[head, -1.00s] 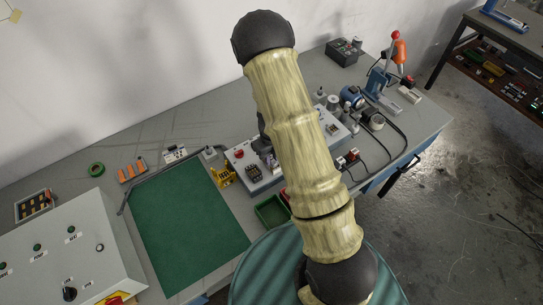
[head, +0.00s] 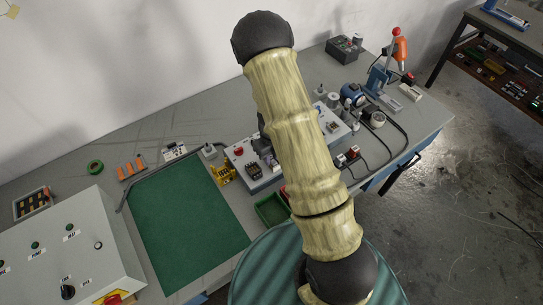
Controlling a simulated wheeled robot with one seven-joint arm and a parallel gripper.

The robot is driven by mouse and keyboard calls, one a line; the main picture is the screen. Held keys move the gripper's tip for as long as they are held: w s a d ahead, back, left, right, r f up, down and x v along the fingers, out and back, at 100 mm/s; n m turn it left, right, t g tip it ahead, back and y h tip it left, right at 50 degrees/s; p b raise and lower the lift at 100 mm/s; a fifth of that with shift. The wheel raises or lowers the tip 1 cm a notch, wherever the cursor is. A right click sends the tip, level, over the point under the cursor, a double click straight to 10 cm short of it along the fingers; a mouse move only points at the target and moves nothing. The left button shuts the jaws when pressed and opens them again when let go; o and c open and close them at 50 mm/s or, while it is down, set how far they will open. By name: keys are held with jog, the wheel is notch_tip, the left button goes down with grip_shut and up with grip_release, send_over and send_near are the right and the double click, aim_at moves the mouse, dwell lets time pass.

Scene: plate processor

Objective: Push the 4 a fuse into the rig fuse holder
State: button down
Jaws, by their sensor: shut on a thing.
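My arm crosses the middle of the head view and hides much of the bench behind it. A small grey part of my gripper (head: 268,156) shows at the arm's left edge, over the grey rig panel (head: 262,183). Its jaws are shut, but the 4 A fuse between them is too small and too covered to make out. The panel carries a red button (head: 239,152) and a dark block (head: 253,170). I cannot tell which part is the fuse holder, or whether the fuse touches it.
A green mat (head: 187,225) covers the bench left of the panel. A yellow-black item (head: 223,174) and a green bin (head: 270,209) are close to the panel. A grey control box (head: 95,235) stands front left. A blue lever press (head: 379,80) and cables lie at right.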

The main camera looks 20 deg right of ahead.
jog(key=c, duration=1.2)
grip_release()
jog(key=shift+c, duration=0.2)
notch_tip(320, 180, up, 17)
jog(key=shift+r, duration=0.2)
